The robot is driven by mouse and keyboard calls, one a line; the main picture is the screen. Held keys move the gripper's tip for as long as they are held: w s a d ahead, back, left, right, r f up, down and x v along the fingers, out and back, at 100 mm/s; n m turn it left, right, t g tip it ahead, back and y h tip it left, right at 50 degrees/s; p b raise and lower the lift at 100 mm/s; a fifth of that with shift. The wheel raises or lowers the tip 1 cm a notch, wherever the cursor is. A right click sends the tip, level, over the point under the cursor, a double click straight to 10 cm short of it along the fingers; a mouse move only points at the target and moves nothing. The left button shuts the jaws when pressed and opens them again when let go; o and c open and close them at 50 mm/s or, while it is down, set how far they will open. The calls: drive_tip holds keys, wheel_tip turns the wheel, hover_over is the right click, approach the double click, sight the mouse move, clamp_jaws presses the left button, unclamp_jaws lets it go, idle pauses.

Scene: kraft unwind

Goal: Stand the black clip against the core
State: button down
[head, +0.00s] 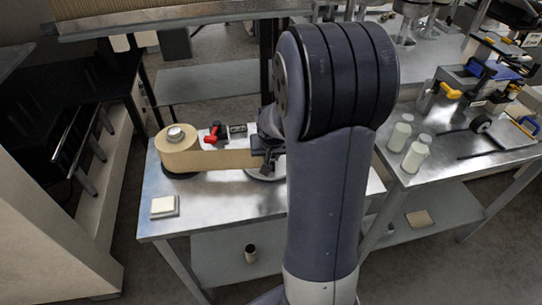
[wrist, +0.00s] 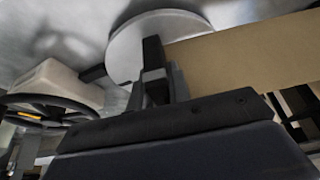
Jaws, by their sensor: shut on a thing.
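My gripper (wrist: 160,88) is shut on a small black piece, the black clip (wrist: 152,52), which sticks out past the fingertips in the wrist view. It is over a pale round plate (wrist: 130,45), beside the end of the brown kraft strip (wrist: 245,58). In the head view my gripper (head: 268,151) is at the right end of the kraft strip (head: 225,159), which runs from the kraft roll (head: 178,158) at the left. I cannot make out a core at the plate, nor whether the clip touches anything.
A red-handled tool (head: 213,135) and a small dark metal block (head: 238,129) lie behind the strip. A cream pad (head: 164,206) lies at the table's front left. White bottles (head: 415,153) stand on the right table.

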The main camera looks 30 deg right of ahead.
drive_tip(key=shift+f, duration=0.2)
drive_tip(key=shift+f, duration=0.25)
drive_tip(key=c, duration=1.3)
unclamp_jaws()
drive_tip(key=shift+r, duration=0.2)
drive_tip(key=shift+s+a+r, duration=0.1)
drive_tip(key=shift+s+r, duration=0.05)
drive_tip(key=shift+r, duration=0.4)
drive_tip(key=v, duration=1.1)
drive_tip(key=shift+s, duration=0.15)
